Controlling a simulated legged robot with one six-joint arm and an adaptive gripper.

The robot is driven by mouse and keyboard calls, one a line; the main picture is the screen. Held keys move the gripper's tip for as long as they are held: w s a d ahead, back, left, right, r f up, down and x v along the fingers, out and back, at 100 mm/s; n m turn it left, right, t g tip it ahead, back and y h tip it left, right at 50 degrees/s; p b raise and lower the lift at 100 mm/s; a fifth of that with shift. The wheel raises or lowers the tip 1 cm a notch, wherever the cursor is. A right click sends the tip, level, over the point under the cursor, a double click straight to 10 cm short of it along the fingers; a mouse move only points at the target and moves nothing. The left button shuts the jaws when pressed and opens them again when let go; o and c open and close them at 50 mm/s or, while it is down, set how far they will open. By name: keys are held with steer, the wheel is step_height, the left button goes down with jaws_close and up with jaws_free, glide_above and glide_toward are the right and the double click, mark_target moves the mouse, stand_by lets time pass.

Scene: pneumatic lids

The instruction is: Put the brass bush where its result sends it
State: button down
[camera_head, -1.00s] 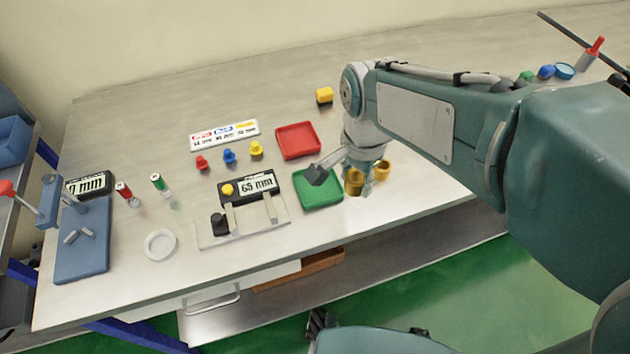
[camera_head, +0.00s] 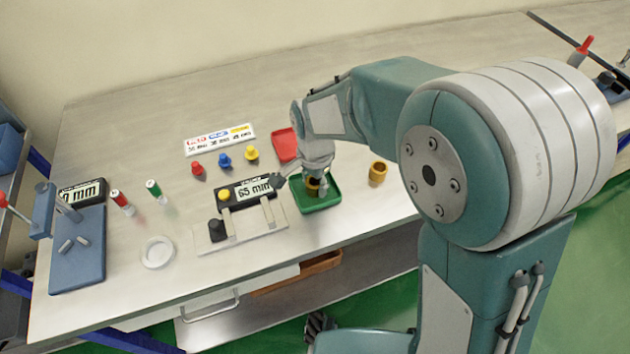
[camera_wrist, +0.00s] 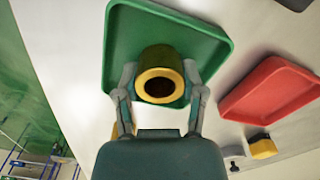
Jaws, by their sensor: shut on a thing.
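My gripper (camera_head: 316,177) is shut on a brass bush (camera_head: 312,187), a short yellow ring with a dark bore. It is over the green tray (camera_head: 305,208). In the wrist view the bush (camera_wrist: 160,68) sits between both fingers, with the green tray (camera_wrist: 215,42) behind it; I cannot tell whether it touches the tray floor. A second brass bush (camera_head: 378,172) stands on the table right of the tray. The red tray (camera_head: 285,145) is partly hidden by my arm. The gauge display (camera_head: 252,189) reads about 65 mm.
A white label board (camera_head: 220,139) lies behind red (camera_head: 197,168), blue (camera_head: 224,160) and yellow (camera_head: 251,153) knobs. The gauge stand (camera_head: 245,230) is left of the green tray. A white ring (camera_head: 157,252) and a blue fixture (camera_head: 78,250) are further left.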

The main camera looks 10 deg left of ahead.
steer(key=shift+a, duration=0.2)
steer(key=shift+c, duration=0.9)
jaws_free()
steer(key=shift+d, duration=0.35)
steer(key=shift+r, duration=0.1)
steer(key=shift+a+r, duration=0.25)
steer(key=shift+r, duration=0.1)
step_height(320, 180, up, 11)
steer(key=shift+r, duration=0.15)
steer(key=shift+d, duration=0.15)
